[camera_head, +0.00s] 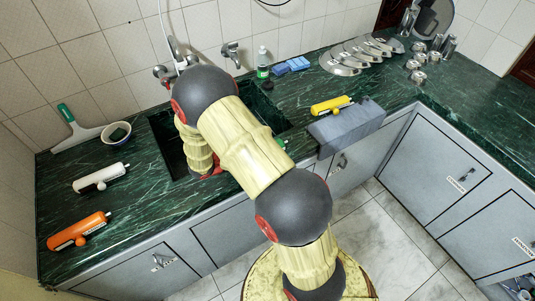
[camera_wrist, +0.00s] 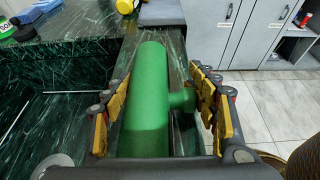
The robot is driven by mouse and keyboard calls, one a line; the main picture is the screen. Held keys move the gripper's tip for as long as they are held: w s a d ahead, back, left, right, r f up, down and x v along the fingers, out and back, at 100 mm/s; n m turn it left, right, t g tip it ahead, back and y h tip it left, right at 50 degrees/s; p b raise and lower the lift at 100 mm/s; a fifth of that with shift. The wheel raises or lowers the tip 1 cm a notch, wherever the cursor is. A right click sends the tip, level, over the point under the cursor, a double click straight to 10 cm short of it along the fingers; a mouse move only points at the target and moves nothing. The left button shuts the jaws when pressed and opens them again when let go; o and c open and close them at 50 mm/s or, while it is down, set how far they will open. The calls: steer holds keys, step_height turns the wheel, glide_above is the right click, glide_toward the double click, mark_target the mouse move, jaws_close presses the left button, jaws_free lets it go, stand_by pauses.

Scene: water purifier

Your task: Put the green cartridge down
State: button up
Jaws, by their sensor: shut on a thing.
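The green cartridge (camera_wrist: 148,100) lies lengthwise between the two yellow-padded fingers of my gripper (camera_wrist: 165,98) in the wrist view. A short green stub sticks out of its right side towards the right finger. My gripper is shut on it, over the front strip of counter beside the sink. I cannot tell whether the cartridge touches the counter. In the head view my arm hides the gripper and most of the cartridge; only a small green part (camera_head: 281,142) shows right of the arm.
The dark green counter (camera_head: 140,215) holds a white cartridge (camera_head: 100,178) and an orange cartridge (camera_head: 80,230) at left, with free room around them. The sink (camera_head: 165,140) is behind my arm. A yellow cartridge (camera_head: 332,106) and grey cloth (camera_head: 345,128) are at right.

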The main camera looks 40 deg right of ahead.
steer(key=o, duration=1.4)
steer(key=shift+f, duration=0.1)
